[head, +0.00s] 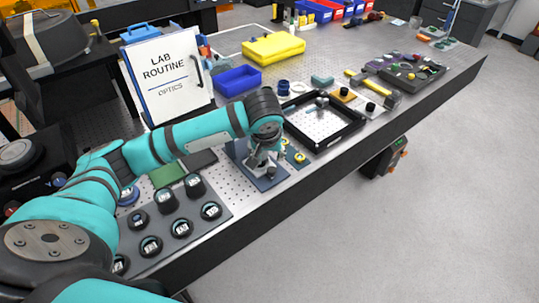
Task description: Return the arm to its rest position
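My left arm (190,133) is teal with dark joints and reaches in from the left across the optical table (425,95). Its wrist bends down at the dark joint. My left gripper (265,172) points down over a dark blue plate (270,182) near the table's front edge. The gripper is small and partly merges with the metal parts beneath it. I cannot tell whether its fingers are open or shut, or whether they touch anything. My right gripper is not in view.
A dark tray with round black-rimmed pieces (181,228) lies below my forearm. A black-framed tray (325,122) is right of the gripper. A "Lab Routine" board (168,80), blue bin (238,80) and yellow case (273,48) stand behind. The floor at right is clear.

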